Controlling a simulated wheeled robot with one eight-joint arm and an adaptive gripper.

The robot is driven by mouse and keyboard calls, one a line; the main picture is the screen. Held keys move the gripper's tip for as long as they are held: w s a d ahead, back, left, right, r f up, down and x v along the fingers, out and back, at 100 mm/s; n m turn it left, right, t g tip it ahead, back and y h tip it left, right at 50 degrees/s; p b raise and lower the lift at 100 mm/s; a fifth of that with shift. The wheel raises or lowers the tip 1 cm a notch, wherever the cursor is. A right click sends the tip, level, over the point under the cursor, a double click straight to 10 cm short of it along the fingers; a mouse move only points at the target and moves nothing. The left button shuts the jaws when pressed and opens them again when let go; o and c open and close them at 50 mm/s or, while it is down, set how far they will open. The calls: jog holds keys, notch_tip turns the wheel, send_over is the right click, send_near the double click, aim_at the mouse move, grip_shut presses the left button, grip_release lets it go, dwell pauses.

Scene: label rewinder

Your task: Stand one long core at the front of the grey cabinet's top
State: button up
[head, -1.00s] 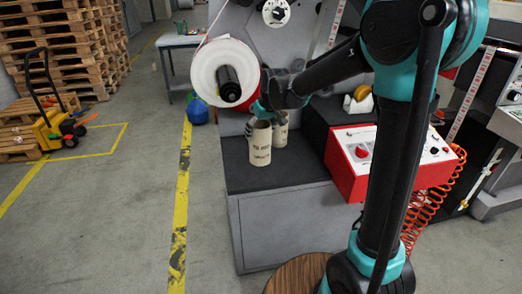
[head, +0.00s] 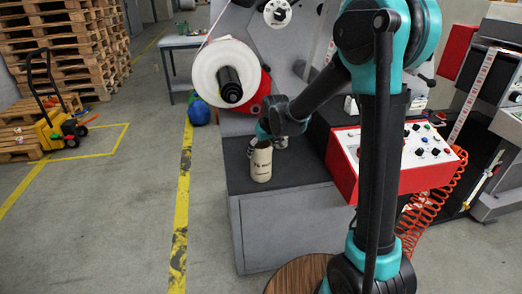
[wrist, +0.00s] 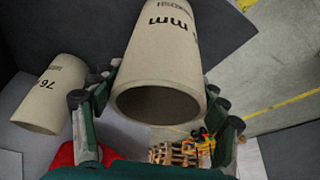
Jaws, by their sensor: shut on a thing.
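A beige core with dark lettering (head: 261,165) is upright over the front part of the grey cabinet's dark top (head: 238,179). My gripper (head: 259,146) is shut on this core near its upper end. In the wrist view the held core (wrist: 160,65) sits between my gripper's two fingers (wrist: 163,88). I cannot tell whether its base touches the top. A second beige core (wrist: 48,98) stands apart to the left in the wrist view. In the head view it is mostly hidden behind my arm, with a small part (head: 281,142) showing.
A red control box (head: 345,165) with knobs stands right of the cabinet top. A white label roll (head: 222,72) on a black spindle hangs above and behind. A coiled orange hose (head: 430,205) hangs at the right. The top left of the held core is clear.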

jog(key=o, duration=1.7)
jog(key=shift+r, duration=0.1)
jog(key=v, duration=1.2)
jog(key=s+d+f+m+h, duration=0.1)
jog(key=s+d+f+m, duration=0.1)
jog(key=s+d+f, duration=0.2)
jog(key=s+d+f+m, duration=0.2)
jog(key=s+d+f, duration=0.3)
jog(key=s+d, duration=0.6)
jog(key=s+d+f+m+h, duration=0.1)
jog(key=s+d+f+m, duration=0.1)
jog(key=s+d+f, duration=0.3)
jog(key=shift+s+d+f+m+h, duration=0.15)
jog(key=shift+s+d+m+h, duration=0.2)
jog(key=shift+s+d, duration=1.2)
jog(key=shift+w+d, duration=0.1)
jog(key=shift+w, duration=0.05)
